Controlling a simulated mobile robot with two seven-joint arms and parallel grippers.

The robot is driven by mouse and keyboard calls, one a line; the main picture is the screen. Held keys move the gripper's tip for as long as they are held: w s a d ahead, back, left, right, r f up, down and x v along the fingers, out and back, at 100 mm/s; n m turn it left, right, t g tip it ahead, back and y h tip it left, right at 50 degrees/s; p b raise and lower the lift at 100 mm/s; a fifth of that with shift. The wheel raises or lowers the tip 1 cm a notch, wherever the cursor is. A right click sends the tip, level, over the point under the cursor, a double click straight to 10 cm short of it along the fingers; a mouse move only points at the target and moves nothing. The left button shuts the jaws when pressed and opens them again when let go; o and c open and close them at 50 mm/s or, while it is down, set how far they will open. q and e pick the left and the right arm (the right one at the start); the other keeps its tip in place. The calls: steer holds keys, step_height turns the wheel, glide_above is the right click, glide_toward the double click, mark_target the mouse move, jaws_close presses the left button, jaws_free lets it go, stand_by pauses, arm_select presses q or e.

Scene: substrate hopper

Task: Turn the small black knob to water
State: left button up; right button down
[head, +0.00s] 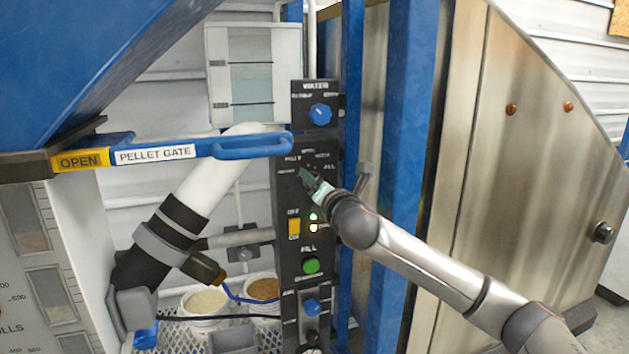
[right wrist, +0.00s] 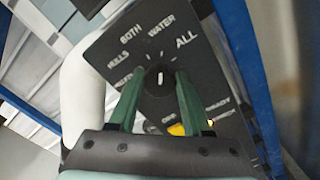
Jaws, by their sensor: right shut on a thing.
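The small black knob (right wrist: 160,79) sits on the black control panel (head: 287,190), ringed by printed labels that include HULLS, BOTH, WATER and ALL. My right gripper (head: 308,178) is at the panel. In the right wrist view its green fingers (right wrist: 157,85) are shut on the knob, one on each side. A white mark on the knob stands upright in that view, roughly in line with the WATER label (right wrist: 161,29). Which end of the mark is the pointer I cannot tell. In the head view the fingers hide most of the knob. My left gripper is not in view.
A blue knob (head: 320,114) is above on the panel. A yellow switch (head: 294,227), a green button (head: 310,266) and a lower blue knob (head: 312,306) are below. The blue pellet gate handle (head: 250,147) juts out at left. A blue post (head: 405,150) stands at right.

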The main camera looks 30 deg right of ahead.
stand_by(0.4)
steer(key=shift+c, duration=1.7)
jaws_free()
steer(key=b+v, duration=0.2)
steer(key=v, duration=1)
steer(key=shift+s+a, duration=0.15)
steer(key=shift+s, duration=0.1)
